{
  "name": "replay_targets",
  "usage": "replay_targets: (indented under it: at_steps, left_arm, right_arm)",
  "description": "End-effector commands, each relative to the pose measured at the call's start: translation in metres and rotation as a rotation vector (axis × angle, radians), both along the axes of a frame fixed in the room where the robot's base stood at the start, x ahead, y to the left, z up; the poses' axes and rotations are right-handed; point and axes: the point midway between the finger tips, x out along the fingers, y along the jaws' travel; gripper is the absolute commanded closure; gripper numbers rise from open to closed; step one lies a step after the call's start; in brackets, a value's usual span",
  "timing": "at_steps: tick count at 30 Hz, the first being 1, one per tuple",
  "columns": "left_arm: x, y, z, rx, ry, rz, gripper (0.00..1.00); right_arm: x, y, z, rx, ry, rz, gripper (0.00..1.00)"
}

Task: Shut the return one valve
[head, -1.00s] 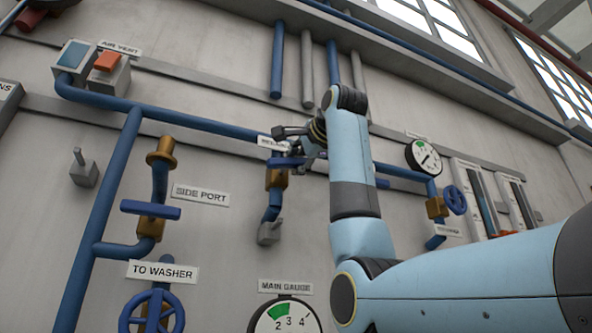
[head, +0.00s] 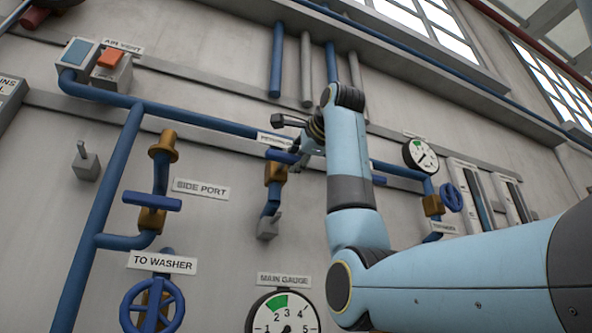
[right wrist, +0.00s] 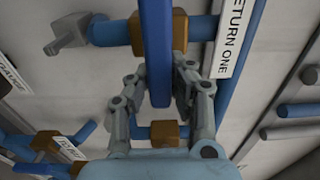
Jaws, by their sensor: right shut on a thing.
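The return one valve has a bronze body (head: 275,173) on a short blue pipe, below the main blue pipe in the head view. Its blue lever (head: 282,156) lies crosswise to that pipe. In the right wrist view the lever (right wrist: 158,45) runs across the bronze body (right wrist: 160,32), beside the label reading "RETURN ONE" (right wrist: 231,40), which is partly cut off. My right gripper (right wrist: 161,68) is shut on the lever, one finger on each side. In the head view my right gripper (head: 298,145) is partly hidden by its own arm. My left gripper is not in view.
The side port valve (head: 152,203) and the washer valve wheel (head: 152,306) are to the left. The main gauge (head: 284,315) is below. Another gauge (head: 420,155) and a blue handwheel (head: 451,197) are to the right, beyond my arm.

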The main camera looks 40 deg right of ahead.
Motion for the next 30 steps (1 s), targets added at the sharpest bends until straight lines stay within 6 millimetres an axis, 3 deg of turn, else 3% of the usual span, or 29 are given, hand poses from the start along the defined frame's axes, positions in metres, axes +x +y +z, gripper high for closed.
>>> replay_targets:
  at_steps: [1, 2, 8, 19, 30]
  left_arm:
    - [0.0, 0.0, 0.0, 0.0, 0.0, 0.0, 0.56]
    - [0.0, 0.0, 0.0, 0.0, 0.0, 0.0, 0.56]
    - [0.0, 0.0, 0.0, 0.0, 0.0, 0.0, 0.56]
    - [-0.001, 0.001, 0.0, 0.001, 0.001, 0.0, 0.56]
    - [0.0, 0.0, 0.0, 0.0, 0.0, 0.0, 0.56]
  right_arm:
    - [0.001, 0.0, -0.002, 0.003, 0.005, 0.001, 1.0]
    - [0.001, 0.0, -0.002, 0.002, 0.006, 0.001, 0.81]
    - [0.001, 0.0, -0.002, 0.001, 0.004, 0.001, 0.56]
    - [-0.009, 0.002, 0.0, 0.0, -0.001, 0.001, 0.56]
    - [-0.084, 0.02, 0.0, 0.0, -0.001, 0.001, 0.56]
